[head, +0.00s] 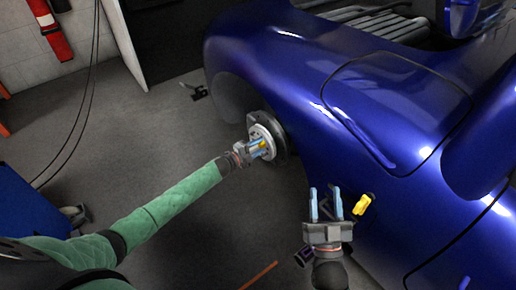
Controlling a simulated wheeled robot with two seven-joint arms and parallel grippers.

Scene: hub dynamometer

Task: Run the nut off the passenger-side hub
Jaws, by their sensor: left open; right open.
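The wheel hub (259,131) is a pale round disc in the wheel arch of the blue car. My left gripper (265,147) is at the face of the hub, with its blue fingers in front of the hub's centre. A small yellow spot shows between or beside these fingers; I cannot tell whether it is the nut. The nut is otherwise hidden or too small to make out. My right gripper (327,201) is open and empty, with its two light blue fingers pointing up in the picture, well apart from the hub.
The blue car body (310,75) fills the right side. A yellow object (363,204) shows right of my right gripper. A blue cabinet (30,205) stands at the left edge. Grey floor left of the hub is mostly clear.

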